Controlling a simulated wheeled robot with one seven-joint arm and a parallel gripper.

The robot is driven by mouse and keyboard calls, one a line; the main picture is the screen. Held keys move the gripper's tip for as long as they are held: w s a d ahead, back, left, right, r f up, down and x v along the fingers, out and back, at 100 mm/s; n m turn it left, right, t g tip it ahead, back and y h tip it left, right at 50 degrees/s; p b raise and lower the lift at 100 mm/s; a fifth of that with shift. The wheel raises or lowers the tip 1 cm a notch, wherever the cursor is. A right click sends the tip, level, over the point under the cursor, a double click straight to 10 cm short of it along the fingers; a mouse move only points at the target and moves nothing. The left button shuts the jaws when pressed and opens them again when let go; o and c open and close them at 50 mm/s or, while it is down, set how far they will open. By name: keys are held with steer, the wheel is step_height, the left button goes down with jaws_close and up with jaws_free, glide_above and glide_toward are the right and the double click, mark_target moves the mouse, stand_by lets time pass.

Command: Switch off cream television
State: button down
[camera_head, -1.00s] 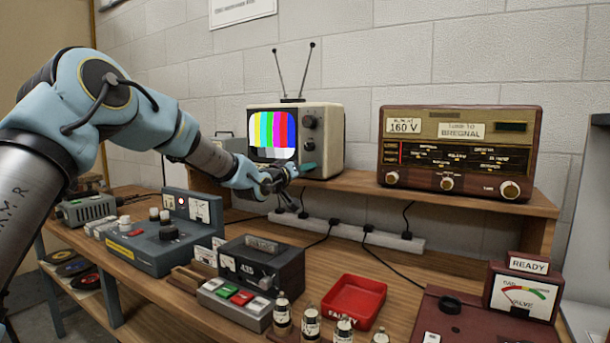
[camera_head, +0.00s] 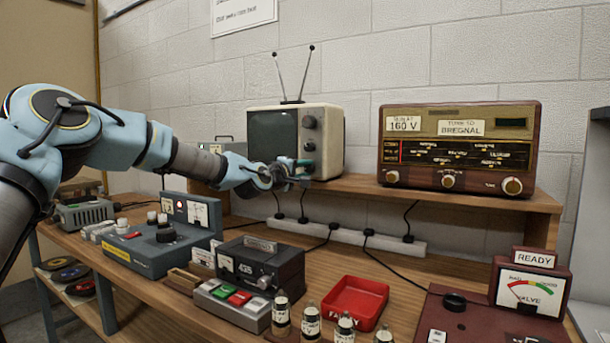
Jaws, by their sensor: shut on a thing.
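The cream television (camera_head: 330,142) stands on the wooden shelf with two antennas on top. Its screen (camera_head: 272,136) is dark. A column of knobs (camera_head: 309,122) runs down the right side of its front. My gripper (camera_head: 298,172) is at the lower right of the television's front, by the lowest control. Its jaws look shut on a small control there, but the fingers hide most of it.
A brown radio (camera_head: 457,150) stands on the shelf to the right. Below are a power strip (camera_head: 350,234), a blue device (camera_head: 165,240), a black box (camera_head: 262,272), a red tray (camera_head: 354,303), small bottles and a meter unit (camera_head: 528,287). Cables hang behind the bench.

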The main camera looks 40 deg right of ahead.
steer(key=shift+n, duration=0.4)
steer(key=c, duration=0.6)
jaws_free()
steer(key=b+v, duration=0.3)
steer(key=v, duration=0.7)
steer(key=shift+a, duration=0.35)
